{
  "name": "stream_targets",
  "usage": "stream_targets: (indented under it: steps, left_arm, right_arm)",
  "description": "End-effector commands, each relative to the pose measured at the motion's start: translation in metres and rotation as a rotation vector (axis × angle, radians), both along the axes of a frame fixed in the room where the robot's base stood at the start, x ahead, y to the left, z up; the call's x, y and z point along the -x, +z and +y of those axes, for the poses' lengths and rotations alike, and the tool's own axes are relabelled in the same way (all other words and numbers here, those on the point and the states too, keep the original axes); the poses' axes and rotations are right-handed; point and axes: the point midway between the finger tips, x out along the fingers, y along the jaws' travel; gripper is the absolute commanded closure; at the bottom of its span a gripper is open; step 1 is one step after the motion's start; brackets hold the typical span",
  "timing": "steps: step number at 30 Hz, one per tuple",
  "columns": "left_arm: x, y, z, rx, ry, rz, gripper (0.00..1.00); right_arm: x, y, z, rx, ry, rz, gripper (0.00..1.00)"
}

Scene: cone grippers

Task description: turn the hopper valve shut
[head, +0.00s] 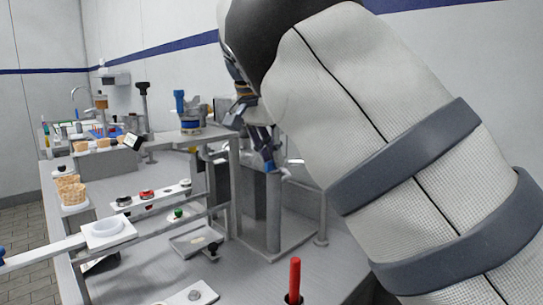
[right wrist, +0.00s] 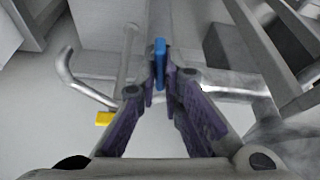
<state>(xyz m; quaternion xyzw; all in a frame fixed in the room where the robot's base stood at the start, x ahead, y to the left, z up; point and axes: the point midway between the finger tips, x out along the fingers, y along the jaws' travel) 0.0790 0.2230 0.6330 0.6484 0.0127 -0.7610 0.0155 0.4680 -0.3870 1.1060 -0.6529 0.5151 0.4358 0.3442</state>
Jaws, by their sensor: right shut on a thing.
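My right gripper (right wrist: 160,78) is shut on a blue handle (right wrist: 160,55), which stands upright between the fingertips in the right wrist view. The blue handle looks like the valve's lever, and a metal pipe runs behind it. In the head view my right gripper (head: 268,158) points down beside a grey post at the metal stand. My right arm hides most of the hopper there, and I cannot tell how far the valve is turned. My left gripper is not in view.
On the counter are wafer cones (head: 70,190), a rack with coloured knobs (head: 148,194), a white ring holder (head: 107,229) and a red stick (head: 295,277) near the front. A blue-topped device (head: 188,115) stands on the raised shelf.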

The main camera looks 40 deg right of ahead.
Motion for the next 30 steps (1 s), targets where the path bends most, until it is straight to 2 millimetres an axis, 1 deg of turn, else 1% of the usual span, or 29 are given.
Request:
stream_targets:
  steps: [6,12,27,28,29,30]
  left_arm:
    - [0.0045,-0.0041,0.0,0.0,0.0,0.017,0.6]
    - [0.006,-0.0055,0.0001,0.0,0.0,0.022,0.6]
    - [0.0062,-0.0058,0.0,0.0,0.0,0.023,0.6]
    - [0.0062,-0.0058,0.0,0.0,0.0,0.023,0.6]
    - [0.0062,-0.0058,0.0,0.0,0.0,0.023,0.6]
    - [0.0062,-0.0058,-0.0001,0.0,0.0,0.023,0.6]
  right_arm:
    - [-0.0013,-0.0012,-0.0003,0.003,-0.101,0.002,1.0]
    - [-0.0011,-0.0006,-0.0002,0.001,-0.15,0.0,1.0]
    - [-0.0009,0.0002,-0.0002,0.0,-0.166,-0.001,1.0]
    - [-0.0009,0.0002,-0.0002,-0.001,-0.166,-0.001,0.9]
    - [-0.0009,0.0002,-0.0002,-0.001,-0.166,-0.001,0.83]
    - [-0.0008,0.0001,-0.0001,-0.001,-0.166,-0.001,0.74]
